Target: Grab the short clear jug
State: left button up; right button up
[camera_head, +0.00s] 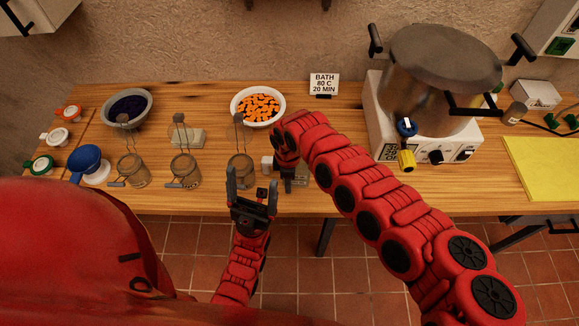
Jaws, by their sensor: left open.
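Three short clear glass jars with raised lids stand in a row near the table's front: a left one (132,171), a middle one (185,171) and a right one (241,166). No separate clear jug can be told apart from them. My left gripper (252,188) is open, its fingers pointing away from me, in front of the right jar and overlapping its lower part in the picture. Whether they touch cannot be told. My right gripper (292,181) is to the right of that jar, partly hidden by its own arm; its jaws are unclear.
Behind the jars are a dark-filled bowl (128,106) and a white bowl of orange pieces (258,106). A blue funnel (86,159) stands at left. A large pot (430,80) on a white heater is at right, beside a yellow board (545,168). My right arm crosses the table's middle.

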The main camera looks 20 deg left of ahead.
jog(key=shift+f, duration=0.25)
grip_shut()
dwell(1.3)
